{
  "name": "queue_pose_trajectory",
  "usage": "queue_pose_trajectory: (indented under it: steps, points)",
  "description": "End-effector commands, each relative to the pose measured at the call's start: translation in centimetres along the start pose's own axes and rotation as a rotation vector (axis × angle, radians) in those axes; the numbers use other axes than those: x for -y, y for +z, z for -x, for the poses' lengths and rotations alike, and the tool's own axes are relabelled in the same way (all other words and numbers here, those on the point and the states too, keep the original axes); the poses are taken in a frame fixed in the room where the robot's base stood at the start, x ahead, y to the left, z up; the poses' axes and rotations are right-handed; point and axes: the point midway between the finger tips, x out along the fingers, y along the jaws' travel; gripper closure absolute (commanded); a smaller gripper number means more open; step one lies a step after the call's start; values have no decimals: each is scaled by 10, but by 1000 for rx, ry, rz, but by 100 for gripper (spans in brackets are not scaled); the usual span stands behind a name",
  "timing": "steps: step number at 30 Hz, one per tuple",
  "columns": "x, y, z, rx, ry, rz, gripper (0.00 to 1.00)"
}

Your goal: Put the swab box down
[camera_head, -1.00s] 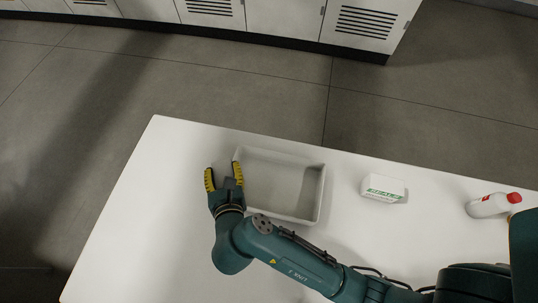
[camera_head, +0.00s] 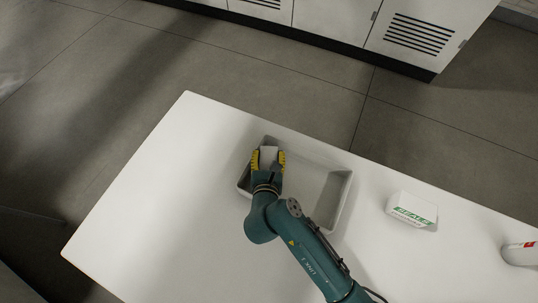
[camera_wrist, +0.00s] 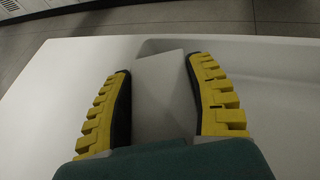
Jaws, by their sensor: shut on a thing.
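The swab box (camera_head: 268,156) is a plain pale box between the two yellow-padded fingers of my gripper (camera_head: 268,159). In the wrist view the swab box (camera_wrist: 161,90) fills the gap between the fingers, its far end showing beyond the fingertips. My gripper (camera_wrist: 160,85) is shut on it. A shallow grey-white tray (camera_head: 311,154) lies under and to the right of my gripper, which is over the tray's left end. The tray also shows at the right of the wrist view (camera_wrist: 280,60). I cannot tell whether the box touches the tray floor.
A white box with green "SEALS" lettering (camera_head: 411,210) stands on the white table (camera_head: 180,190), right of the tray. A white bottle with red on it (camera_head: 520,253) is at the right edge. The tray's right part is empty, and the table left of it is clear.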

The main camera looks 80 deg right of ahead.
Motion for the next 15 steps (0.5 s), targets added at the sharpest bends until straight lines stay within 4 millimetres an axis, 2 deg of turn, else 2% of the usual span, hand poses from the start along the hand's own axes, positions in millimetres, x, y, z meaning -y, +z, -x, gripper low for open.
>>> queue_pose_trajectory:
  steps: [5,6,9,15]
  points:
    - [0,-2,-1,0,0,1,83]
    - [0,-2,-1,-1,0,1,35]
    - [0,-2,-1,-1,0,1,17]
    - [0,-2,-1,-1,0,1,17]
